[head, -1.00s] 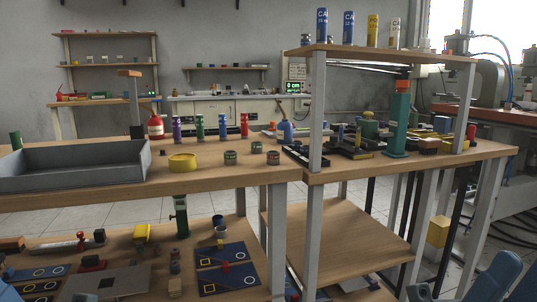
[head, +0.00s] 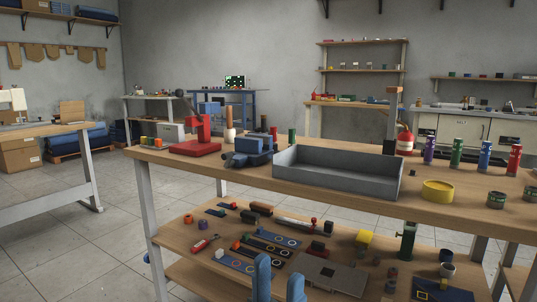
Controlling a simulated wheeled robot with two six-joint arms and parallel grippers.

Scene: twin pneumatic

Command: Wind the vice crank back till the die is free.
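A small blue vice (head: 250,148) stands on the upper bench top in the head view, between the red press and the grey tray. Its crank is too small to make out clearly, and I cannot tell whether a die is between its jaws. My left gripper (head: 279,284) shows at the bottom edge as two blue fingers with a gap between them, open and with nothing seen in it. It is low in the picture, in front of the lower shelf and well apart from the vice. My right gripper is out of view.
A red press (head: 198,146) stands left of the vice, and a long grey tray (head: 335,180) right of it. A yellow ring (head: 438,191) and several coloured cylinders are farther right. The lower shelf (head: 190,270) holds many small parts. Open floor lies left.

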